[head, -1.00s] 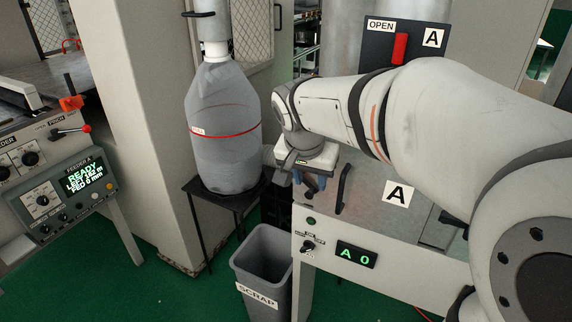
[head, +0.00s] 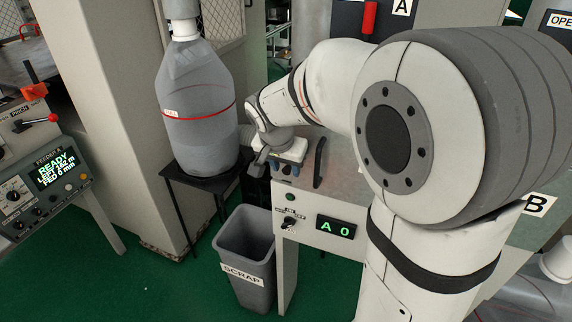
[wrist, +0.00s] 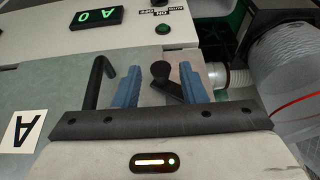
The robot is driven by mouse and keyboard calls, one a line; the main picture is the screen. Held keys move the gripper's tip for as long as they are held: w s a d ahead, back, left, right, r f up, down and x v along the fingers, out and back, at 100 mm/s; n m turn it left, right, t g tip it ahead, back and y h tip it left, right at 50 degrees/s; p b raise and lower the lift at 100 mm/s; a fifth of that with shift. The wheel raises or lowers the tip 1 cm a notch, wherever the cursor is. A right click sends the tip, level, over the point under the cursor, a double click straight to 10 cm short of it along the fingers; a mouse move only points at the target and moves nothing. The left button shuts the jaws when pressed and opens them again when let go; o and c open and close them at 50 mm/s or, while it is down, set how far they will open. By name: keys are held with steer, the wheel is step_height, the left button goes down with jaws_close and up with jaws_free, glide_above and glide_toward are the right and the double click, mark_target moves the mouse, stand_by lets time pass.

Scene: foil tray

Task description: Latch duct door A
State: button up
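My gripper (wrist: 174,72) is open, with two blue fingers spread apart. A dark lever with a round knob (wrist: 160,72) shows between the fingers; I cannot tell whether they touch it. In the head view my gripper (head: 284,168) points down at the left end of the panel marked A, and its tips are partly hidden. A black bar handle (head: 320,162) stands beside it on the right and also shows left of the fingers in the wrist view (wrist: 97,82). The A label (wrist: 22,130) lies at the wrist view's left. Which part is the duct door is unclear.
A grey collection bag (head: 197,120) on a black stand is left of my gripper. A grey scrap bin (head: 246,245) stands below. A display reading A 0 (head: 336,227) is on the cabinet front. A red lever (head: 369,17) is at the back.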

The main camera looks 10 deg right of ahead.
steer(key=shift+c, duration=0.5)
jaws_close()
steer(key=shift+a+r+g+h, duration=0.1)
steer(key=shift+r+g+h, duration=0.3)
steer(key=shift+g+h, duration=0.45)
steer(key=shift+w+a+r+n+g+h+p, duration=0.1)
steer(key=shift+r+n+g+h, duration=0.2)
steer(key=shift+h, duration=0.3)
steer(key=shift+w+r+n+g+h+p, duration=0.1)
steer(key=shift+r+n+g+h+p, duration=0.1)
steer(key=shift+g+h, duration=0.35)
steer(key=shift+a+r+n+g+h+p, duration=0.1)
steer(key=shift+r+n+g+h, duration=0.15)
steer(key=shift+h, duration=0.45)
steer(key=shift+r, duration=0.1)
steer(key=shift+o, duration=0.5)
jaws_free()
